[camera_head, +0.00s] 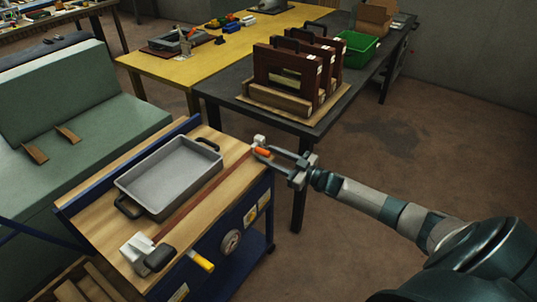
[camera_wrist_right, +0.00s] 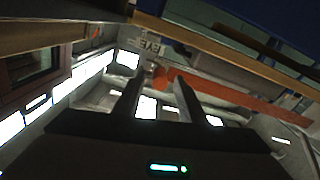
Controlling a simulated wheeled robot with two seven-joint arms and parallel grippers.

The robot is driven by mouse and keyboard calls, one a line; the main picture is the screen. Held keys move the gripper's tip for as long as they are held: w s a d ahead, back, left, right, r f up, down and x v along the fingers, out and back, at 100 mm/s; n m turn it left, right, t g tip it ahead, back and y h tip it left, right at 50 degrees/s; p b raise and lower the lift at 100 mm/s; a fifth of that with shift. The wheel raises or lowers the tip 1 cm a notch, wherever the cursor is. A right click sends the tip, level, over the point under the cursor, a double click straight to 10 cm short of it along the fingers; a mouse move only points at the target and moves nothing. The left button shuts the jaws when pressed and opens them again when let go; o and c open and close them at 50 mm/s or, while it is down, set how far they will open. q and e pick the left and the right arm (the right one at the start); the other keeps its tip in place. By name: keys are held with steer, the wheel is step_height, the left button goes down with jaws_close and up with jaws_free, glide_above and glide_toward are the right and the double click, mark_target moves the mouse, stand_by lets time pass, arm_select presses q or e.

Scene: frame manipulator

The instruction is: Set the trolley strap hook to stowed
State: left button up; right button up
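The trolley (camera_head: 204,211) has a wooden top and blue frame. A red-brown strap (camera_head: 197,203) runs along its right side, beside the grey tray, from a buckle with a black lever (camera_head: 155,259) to a pale fitting (camera_head: 259,141) at the far corner. An orange piece (camera_head: 263,152), apparently the strap hook, is at that corner. My right gripper (camera_head: 269,155) is at the orange piece, fingers apart. In the right wrist view, the strap (camera_wrist_right: 225,92) ends in orange near the gap between the fingertips (camera_wrist_right: 155,77); contact is unclear. My left gripper is not in view.
A grey tray (camera_head: 168,176) with black handles sits on the trolley top. A yellow handle (camera_head: 201,261) and a gauge (camera_head: 231,242) are on the trolley's side. A dark table (camera_head: 222,88) with upright brown frames stands behind. Floor to the right is clear.

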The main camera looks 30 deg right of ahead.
steer(key=shift+x, duration=0.75)
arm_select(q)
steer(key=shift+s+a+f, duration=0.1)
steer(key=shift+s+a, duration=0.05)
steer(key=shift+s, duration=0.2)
arm_select(e)
steer(key=shift+c, duration=0.6)
jaws_close()
steer(key=shift+a, duration=0.1)
